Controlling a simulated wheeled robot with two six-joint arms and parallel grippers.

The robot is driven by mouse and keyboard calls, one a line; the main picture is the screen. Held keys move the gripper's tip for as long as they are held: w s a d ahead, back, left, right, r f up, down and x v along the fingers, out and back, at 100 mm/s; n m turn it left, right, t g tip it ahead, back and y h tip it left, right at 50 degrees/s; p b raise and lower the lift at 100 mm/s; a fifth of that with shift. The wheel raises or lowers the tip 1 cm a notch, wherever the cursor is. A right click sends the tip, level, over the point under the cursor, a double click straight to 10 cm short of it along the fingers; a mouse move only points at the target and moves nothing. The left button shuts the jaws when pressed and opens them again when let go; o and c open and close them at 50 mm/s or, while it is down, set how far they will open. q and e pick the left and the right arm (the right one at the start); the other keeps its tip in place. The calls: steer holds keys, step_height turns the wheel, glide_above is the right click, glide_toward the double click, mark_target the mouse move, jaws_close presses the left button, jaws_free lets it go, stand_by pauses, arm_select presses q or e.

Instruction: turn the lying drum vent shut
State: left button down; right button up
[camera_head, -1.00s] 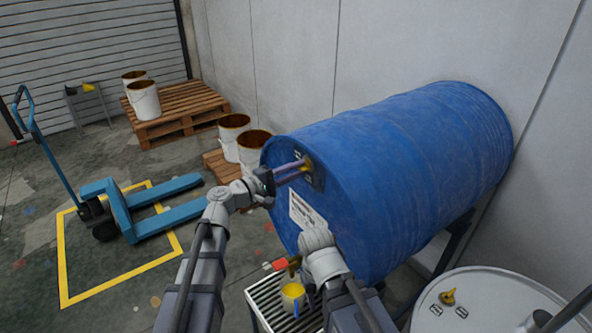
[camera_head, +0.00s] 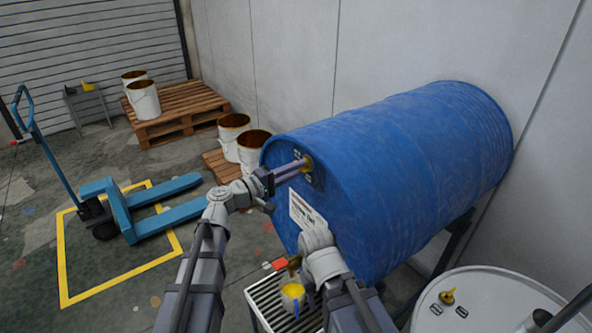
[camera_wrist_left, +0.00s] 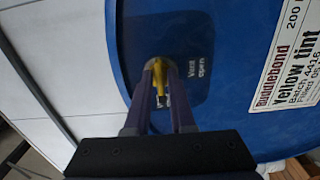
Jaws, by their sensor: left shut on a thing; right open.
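The blue drum (camera_head: 400,170) lies on its side on a dark stand, its labelled end facing me. Its yellow vent (camera_head: 307,164) is high on that end; in the left wrist view the vent (camera_wrist_left: 158,80) sits between my fingertips, beside a dark plate reading "Vent open" (camera_wrist_left: 196,68). My left gripper (camera_head: 302,165) is shut on the vent. My right gripper (camera_head: 308,298) is open, low at the drum's front near the tap, and mostly hidden by its own wrist.
A brass tap (camera_head: 294,263) with a red handle end (camera_head: 279,264) is above a jug holding yellow paint (camera_head: 292,290) on a grated stand (camera_head: 262,297). A white drum (camera_head: 490,310) stands at lower right. Pails, a pallet (camera_head: 180,103) and a blue pallet truck (camera_head: 120,210) are at left.

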arm_select(q)
steer(key=c, duration=0.9)
jaws_free()
steer(key=shift+c, duration=0.2)
steer(key=v, duration=0.7)
steer(key=shift+s+a, duration=0.25)
steer(key=shift+a, duration=0.05)
steer(key=s+d+f+m+g+y, duration=0.35)
steer(key=s+f, duration=0.25)
steer(key=f, duration=0.2)
steer(key=s+d+f+m+g+y, duration=0.2)
steer(key=s+d+f+m+g, duration=0.25)
steer(key=s+f, duration=0.2)
steer(key=s+a+f+m+g+y, duration=0.2)
steer(key=s+a+f+g+y, duration=0.1)
steer(key=s+a+f+y, duration=0.4)
steer(key=s+y, duration=0.1)
steer(key=y, duration=0.2)
steer(key=shift+s+f+m, duration=0.2)
steer(key=shift+s+m, duration=0.05)
steer(key=shift+m, duration=0.15)
